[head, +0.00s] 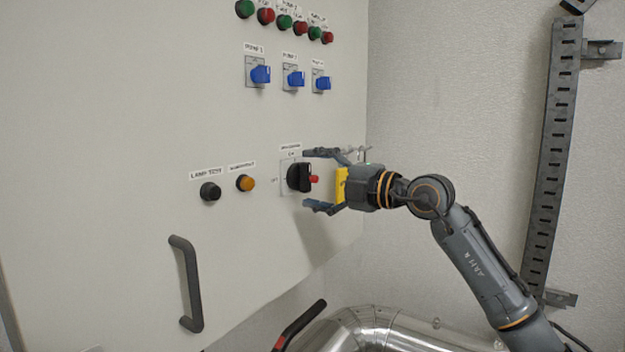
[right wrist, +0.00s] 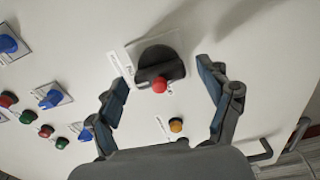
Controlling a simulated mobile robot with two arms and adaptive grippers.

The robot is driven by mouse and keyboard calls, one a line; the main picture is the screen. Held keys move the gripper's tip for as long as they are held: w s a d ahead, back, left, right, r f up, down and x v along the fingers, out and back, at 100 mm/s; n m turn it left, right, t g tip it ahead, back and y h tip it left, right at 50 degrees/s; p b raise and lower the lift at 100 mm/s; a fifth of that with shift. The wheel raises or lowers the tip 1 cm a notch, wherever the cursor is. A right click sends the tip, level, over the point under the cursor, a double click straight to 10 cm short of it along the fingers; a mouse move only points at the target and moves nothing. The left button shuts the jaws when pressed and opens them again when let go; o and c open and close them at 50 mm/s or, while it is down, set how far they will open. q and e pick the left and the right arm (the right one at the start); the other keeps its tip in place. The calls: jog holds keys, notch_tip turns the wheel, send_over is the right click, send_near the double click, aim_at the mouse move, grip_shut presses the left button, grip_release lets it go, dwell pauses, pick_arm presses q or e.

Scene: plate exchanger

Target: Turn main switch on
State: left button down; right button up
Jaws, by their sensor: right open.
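The main switch (head: 296,178) is a black rotary knob on a pale square plate, low on the right side of the cabinet door, with a red tip at its end. In the right wrist view the black knob (right wrist: 157,62) lies ahead of the fingers, with the red tip facing me. My right gripper (head: 318,180) is open, with one finger above and one below the level of the knob. It stands just in front of the knob, and no contact is clear. My left gripper is in neither view.
Three blue rotary switches (head: 293,77) and several green and red lamps sit above. A black button (head: 210,191), an orange button (head: 245,183) and a grey door handle (head: 187,283) lie left. A shiny metal pipe (head: 390,328) runs below. A slotted rail (head: 552,150) is on the right wall.

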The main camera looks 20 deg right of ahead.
jog(key=v, duration=1.1)
jog(key=shift+s+d, duration=0.25)
jog(key=shift+f, duration=0.1)
